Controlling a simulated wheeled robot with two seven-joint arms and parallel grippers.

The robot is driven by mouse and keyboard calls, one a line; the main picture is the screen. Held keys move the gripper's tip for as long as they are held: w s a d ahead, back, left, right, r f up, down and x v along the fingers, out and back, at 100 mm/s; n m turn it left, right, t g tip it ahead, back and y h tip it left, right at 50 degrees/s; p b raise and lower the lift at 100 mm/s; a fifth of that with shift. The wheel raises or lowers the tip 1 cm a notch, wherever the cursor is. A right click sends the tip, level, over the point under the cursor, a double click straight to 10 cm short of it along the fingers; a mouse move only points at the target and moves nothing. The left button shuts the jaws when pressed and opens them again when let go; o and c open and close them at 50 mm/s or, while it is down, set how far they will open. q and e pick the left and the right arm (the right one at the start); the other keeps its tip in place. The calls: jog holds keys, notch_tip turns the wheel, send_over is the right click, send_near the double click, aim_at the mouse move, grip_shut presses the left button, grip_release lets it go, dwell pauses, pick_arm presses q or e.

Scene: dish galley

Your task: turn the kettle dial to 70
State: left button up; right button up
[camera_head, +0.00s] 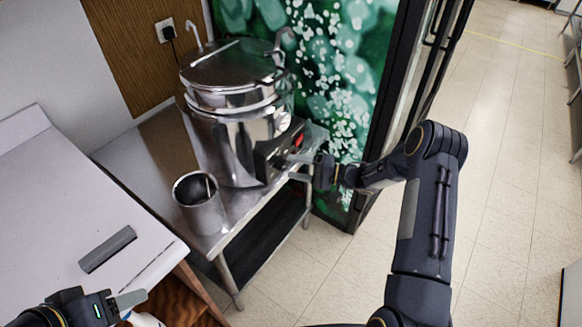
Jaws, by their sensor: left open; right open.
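The kettle (228,145) is a large shiny steel pot with a lid, standing on a steel table. Its dark control panel (270,158) faces right and carries a small red display (299,140). A round pale disc (283,121) shows on the kettle's side above the panel. My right gripper (297,161) is open at the panel, its fingers pointing left toward it. The dial is too small and too covered by the gripper to read, and I cannot tell whether the fingers touch it. My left gripper (128,304) is open and empty at the bottom left, far from the kettle.
A steel cup (200,205) stands on the steel table (150,147) in front of the kettle. A grey bar (107,249) lies on the white counter (50,200) at left. A plug (168,32) sits in the wall.

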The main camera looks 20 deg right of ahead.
jog(key=v, duration=0.5)
jog(key=shift+s+d+b, duration=0.2)
jog(key=shift+d+b, duration=0.15)
